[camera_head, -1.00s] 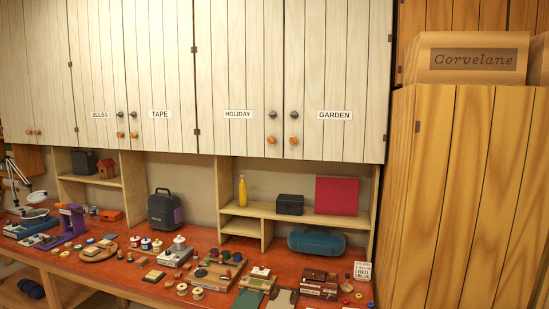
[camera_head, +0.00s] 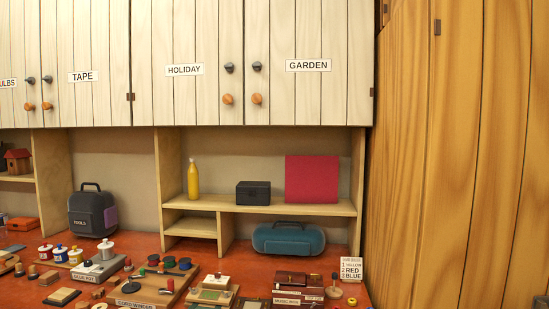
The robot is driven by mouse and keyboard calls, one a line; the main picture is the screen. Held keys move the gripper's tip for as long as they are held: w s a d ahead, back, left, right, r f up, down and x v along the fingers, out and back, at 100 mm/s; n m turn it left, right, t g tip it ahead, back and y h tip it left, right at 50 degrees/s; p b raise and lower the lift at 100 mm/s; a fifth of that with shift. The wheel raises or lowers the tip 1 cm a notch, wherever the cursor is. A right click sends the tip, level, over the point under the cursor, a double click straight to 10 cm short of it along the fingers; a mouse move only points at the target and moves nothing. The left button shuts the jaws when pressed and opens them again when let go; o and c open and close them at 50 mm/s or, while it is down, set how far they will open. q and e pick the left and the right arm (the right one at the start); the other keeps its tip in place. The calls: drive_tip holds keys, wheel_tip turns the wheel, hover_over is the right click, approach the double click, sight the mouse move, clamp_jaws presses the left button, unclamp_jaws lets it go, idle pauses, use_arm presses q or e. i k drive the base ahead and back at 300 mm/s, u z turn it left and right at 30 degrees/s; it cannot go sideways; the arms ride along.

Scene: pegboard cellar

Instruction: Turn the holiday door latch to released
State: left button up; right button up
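The holiday door (camera_head: 180,95) is a pale plank cabinet door with a label reading HOLIDAY (camera_head: 184,70). It is shut. Its dark grey latch (camera_head: 229,68) sits near the door's right edge, and an orange round knob (camera_head: 227,99) is below it. The latch is small in view, and I cannot tell its exact setting. The garden door (camera_head: 310,95) beside it on the right has its own dark latch (camera_head: 257,66) and orange knob (camera_head: 257,99). Neither of my grippers shows in the head view.
Below the cabinets a shelf (camera_head: 290,208) holds a yellow bottle (camera_head: 193,179), a dark box (camera_head: 253,193) and a red panel (camera_head: 312,179). The red-brown bench (camera_head: 150,243) is crowded with small items. A tall wooden cabinet (camera_head: 450,160) stands at the right.

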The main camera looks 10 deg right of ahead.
sight(229, 66)
drive_tip(key=u, duration=0.45)
drive_tip(key=i, duration=0.5)
drive_tip(key=u, duration=0.65)
drive_tip(key=i, duration=1.25)
drive_tip(key=z, duration=0.6)
